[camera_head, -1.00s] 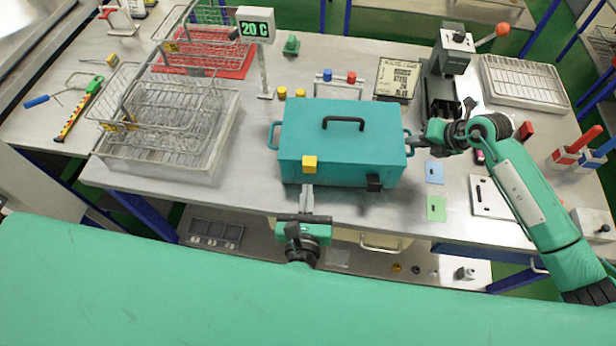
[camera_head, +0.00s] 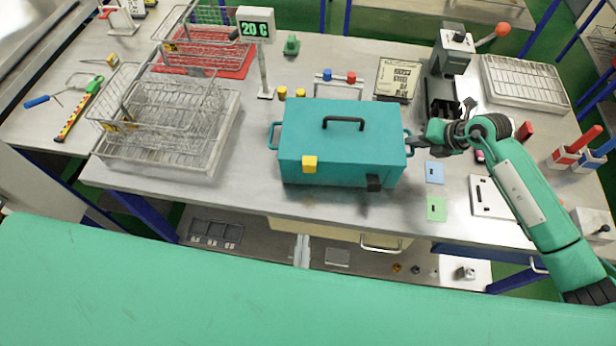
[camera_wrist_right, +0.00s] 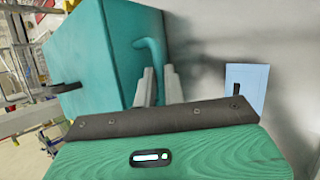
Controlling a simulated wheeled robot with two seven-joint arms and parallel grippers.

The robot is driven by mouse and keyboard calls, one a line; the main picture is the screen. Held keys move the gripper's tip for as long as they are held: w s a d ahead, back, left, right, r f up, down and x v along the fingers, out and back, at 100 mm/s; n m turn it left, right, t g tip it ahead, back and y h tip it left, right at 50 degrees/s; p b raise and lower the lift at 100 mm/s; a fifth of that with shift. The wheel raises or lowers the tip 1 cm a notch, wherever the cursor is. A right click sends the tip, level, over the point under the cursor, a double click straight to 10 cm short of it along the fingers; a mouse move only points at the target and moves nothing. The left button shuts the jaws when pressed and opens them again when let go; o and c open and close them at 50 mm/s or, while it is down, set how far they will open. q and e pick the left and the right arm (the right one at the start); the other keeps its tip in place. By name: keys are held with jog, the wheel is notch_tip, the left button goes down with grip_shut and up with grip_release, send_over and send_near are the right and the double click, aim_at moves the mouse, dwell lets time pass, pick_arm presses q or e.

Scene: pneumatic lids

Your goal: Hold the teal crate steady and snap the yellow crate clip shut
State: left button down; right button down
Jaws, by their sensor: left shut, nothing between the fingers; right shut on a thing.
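The teal crate (camera_head: 340,145) stands on the metal table with its lid on and a black handle on top. The yellow crate clip (camera_head: 309,164) sits at the left of its front upper edge; I cannot tell if it is fully snapped. A black clip (camera_head: 374,182) is at the front right. My right gripper (camera_head: 413,145) is shut on the crate's right side handle (camera_wrist_right: 150,52); its fingers (camera_wrist_right: 158,88) also show in the right wrist view. My left gripper (camera_head: 303,238) is shut and empty, below the table's front edge and apart from the crate; most of it is hidden.
Wire baskets (camera_head: 165,110) stand left of the crate. A temperature display (camera_head: 255,25) on a post and small yellow pieces (camera_head: 290,93) are behind it. Blue (camera_head: 434,172) and green (camera_head: 436,208) cards lie to the right. The table in front of the crate is a narrow clear strip.

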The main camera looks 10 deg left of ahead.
jog(key=shift+f, duration=0.1)
jog(key=c, duration=1.4)
grip_release()
jog(key=v, duration=1.2)
